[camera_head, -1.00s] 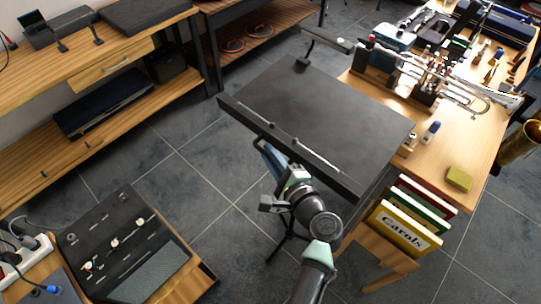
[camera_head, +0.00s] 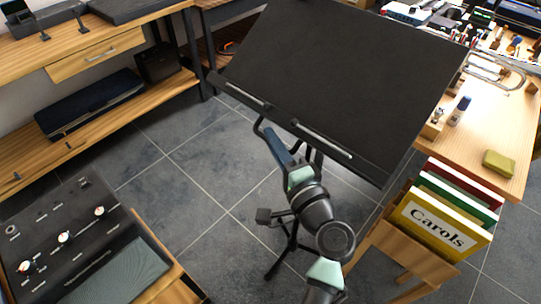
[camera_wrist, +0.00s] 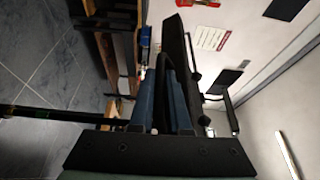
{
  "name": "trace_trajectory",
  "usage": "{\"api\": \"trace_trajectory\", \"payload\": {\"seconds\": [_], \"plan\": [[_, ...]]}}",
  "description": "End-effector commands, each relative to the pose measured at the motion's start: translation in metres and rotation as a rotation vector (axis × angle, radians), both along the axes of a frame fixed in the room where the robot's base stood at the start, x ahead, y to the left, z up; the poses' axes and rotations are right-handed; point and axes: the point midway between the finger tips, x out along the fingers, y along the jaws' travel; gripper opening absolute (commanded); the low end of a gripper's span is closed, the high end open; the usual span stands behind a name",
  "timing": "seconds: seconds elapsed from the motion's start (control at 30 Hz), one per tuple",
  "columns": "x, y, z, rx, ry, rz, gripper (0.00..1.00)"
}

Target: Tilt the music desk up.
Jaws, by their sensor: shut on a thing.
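The music desk (camera_head: 345,75) is a large black panel on a black stand in the head view. It is tilted, its far edge raised and its lower edge with a ledge towards me. My gripper (camera_head: 268,134), with blue fingers, is below the ledge's left half. It is shut on a black handle (camera_head: 258,124) under the lower edge. In the wrist view a dark curved bar (camera_wrist: 163,72) lies between the two blue fingers, and the desk shows edge-on (camera_wrist: 173,50). My fingertips are partly hidden in the head view.
A wooden table (camera_head: 488,135) with instruments stands close on the right. A holder with several books, one marked Carols (camera_head: 437,228), is at lower right. A black mixer-like console (camera_head: 85,240) is at lower left. A shelf bench (camera_head: 100,120) stands at left. Tiled floor lies between.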

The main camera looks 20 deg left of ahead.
Motion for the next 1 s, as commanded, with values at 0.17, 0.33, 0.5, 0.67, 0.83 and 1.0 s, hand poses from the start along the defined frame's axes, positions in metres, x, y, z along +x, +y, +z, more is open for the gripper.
{"api": "trace_trajectory", "payload": {"seconds": [0.17, 0.33, 0.5, 0.67, 0.83, 1.0], "plan": [[0.007, -0.004, -0.029, -0.035, -0.092, -0.002, 0.0], [0.015, -0.007, -0.042, -0.067, -0.18, -0.002, 0.0], [0.023, -0.009, -0.053, -0.099, -0.269, -0.001, 0.0], [0.031, -0.012, -0.062, -0.126, -0.347, -0.003, 0.0], [0.037, -0.015, -0.068, -0.154, -0.419, -0.002, 0.0], [0.042, -0.017, -0.071, -0.174, -0.474, -0.003, 0.0]]}}
